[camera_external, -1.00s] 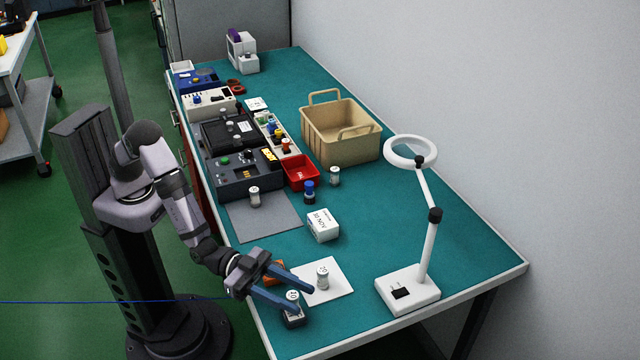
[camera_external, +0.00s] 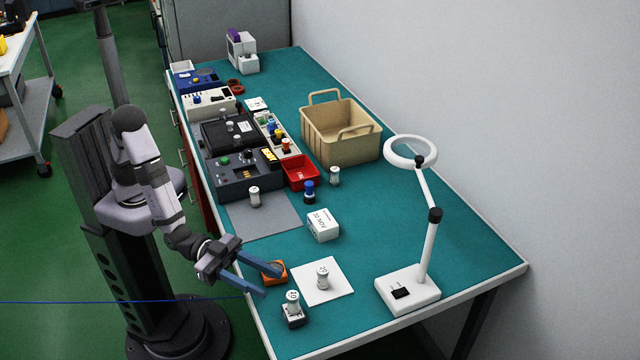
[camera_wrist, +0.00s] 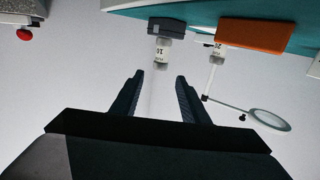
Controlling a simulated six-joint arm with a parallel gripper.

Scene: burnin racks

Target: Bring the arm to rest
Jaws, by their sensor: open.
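My gripper (camera_external: 273,280) is open and empty at the near left edge of the teal bench (camera_external: 440,260). In the wrist view its two dark fingers (camera_wrist: 158,82) are spread with nothing between them. A white-labelled vial (camera_external: 292,300) stands upright on a small dark block (camera_external: 293,319), apart from the fingers; it also shows beyond the fingertips in the wrist view (camera_wrist: 162,52). An orange block (camera_external: 274,272) lies right beside the fingers; whether they touch cannot be told. Another vial (camera_external: 323,278) stands on a white square (camera_external: 340,286).
A white ring-lamp (camera_external: 408,290) stands at the right. A white box (camera_external: 323,225), blue-capped vial (camera_external: 309,192), red bin (camera_external: 300,172) and tan basket (camera_external: 340,139) lie farther back. Equipment boxes (camera_external: 245,180) line the left edge.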

